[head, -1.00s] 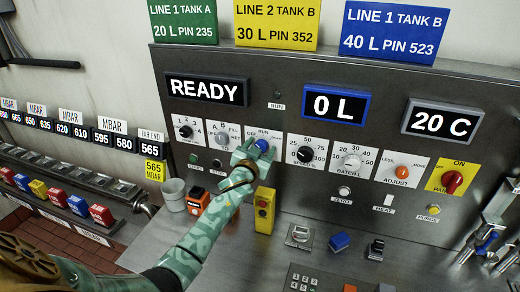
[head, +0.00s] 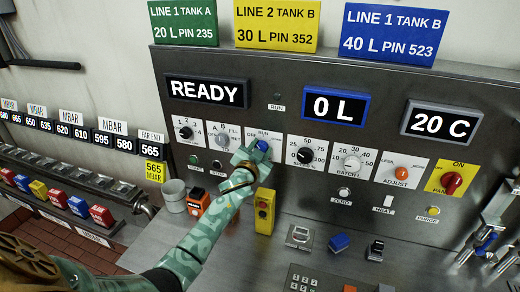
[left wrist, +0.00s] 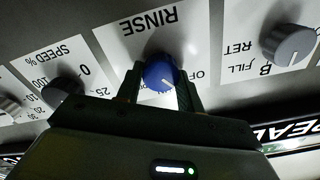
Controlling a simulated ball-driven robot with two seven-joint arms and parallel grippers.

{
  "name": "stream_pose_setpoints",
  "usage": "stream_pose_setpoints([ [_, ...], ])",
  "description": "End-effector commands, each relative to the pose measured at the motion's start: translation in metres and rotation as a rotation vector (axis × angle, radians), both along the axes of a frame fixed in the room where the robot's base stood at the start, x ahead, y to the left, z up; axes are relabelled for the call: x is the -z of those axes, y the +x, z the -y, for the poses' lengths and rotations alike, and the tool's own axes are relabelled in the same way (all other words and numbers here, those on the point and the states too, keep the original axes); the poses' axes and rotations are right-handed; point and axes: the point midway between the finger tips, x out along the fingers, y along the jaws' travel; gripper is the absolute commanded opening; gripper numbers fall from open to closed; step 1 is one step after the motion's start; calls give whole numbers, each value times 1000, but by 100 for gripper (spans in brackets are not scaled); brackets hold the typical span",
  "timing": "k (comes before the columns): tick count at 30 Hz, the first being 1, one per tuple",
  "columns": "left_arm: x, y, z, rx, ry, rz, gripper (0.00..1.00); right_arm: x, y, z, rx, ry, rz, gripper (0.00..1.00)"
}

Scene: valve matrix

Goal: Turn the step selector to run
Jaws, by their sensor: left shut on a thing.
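The step selector is a blue knob (head: 263,145) on a white plate marked OFF, RUN and RINSE, on the grey panel. In the left wrist view the blue knob (left wrist: 160,74) shows upside down with a short white pointer line. RINSE and part of OFF are readable there; RUN is hidden. In the head view RUN is printed above the knob. My left gripper (head: 255,153) is at the knob, with one finger on each side; it is shut on the knob. My right gripper is out of view.
A grey FILL/RET knob (head: 222,138) and a black speed knob (head: 305,155) flank the selector closely. A yellow box (head: 265,211) stands below, beside my left forearm. The READY display (head: 207,91) is above.

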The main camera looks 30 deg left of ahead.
Motion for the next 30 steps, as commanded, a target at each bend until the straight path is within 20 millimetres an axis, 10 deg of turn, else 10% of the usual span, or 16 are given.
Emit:
stream_pose_setpoints([
  [30,3,0,2,0,614,-150,14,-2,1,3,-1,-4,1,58],
])
